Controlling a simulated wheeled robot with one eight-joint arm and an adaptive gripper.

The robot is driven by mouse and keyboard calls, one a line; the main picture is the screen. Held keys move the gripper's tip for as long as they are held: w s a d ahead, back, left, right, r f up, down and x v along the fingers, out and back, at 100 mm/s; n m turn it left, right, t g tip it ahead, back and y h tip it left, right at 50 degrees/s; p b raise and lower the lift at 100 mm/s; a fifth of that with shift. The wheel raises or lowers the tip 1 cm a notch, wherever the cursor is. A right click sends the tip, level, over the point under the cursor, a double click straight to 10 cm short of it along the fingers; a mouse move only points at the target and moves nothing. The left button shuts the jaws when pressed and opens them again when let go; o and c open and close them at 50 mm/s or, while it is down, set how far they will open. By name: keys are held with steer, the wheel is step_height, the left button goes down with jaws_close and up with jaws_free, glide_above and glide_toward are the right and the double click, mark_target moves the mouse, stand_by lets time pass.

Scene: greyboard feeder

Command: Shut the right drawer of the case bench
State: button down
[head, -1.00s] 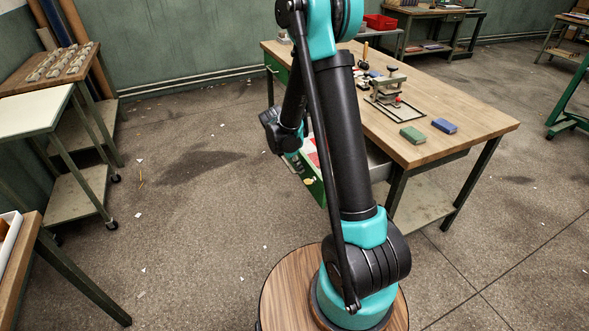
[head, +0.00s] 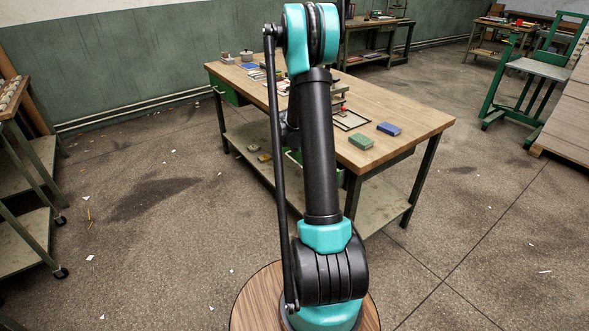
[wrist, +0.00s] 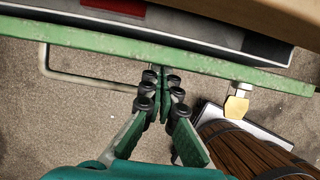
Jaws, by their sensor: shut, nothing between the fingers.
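The case bench (head: 400,130) stands ahead with its wooden top. Its right drawer is mostly behind my arm in the head view, where only a bit of green (head: 294,157) shows. In the wrist view, the drawer's green front (wrist: 90,38) runs across the picture, with a bar handle (wrist: 85,82) on the left and a brass piece (wrist: 236,105) on the right. The drawer is partly open; a red thing (wrist: 115,6) shows inside. My gripper (wrist: 164,75) is shut and empty, its tips at the front, right of the handle; contact is unclear. The head view hides it.
A green block (head: 361,143) and a blue block (head: 389,129) lie on the bench top. A green drawer front (head: 230,95) shows at the bench's far left. The bench has a lower shelf (head: 380,205).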

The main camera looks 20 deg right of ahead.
steer(key=shift+w+d, duration=0.2)
steer(key=shift+d, duration=0.6)
steer(key=shift+w+d, duration=0.25)
steer(key=shift+d, duration=0.5)
steer(key=shift+w+d, duration=0.2)
steer(key=shift+d, duration=0.6)
steer(key=shift+d, duration=0.1)
steer(key=shift+r, duration=0.1)
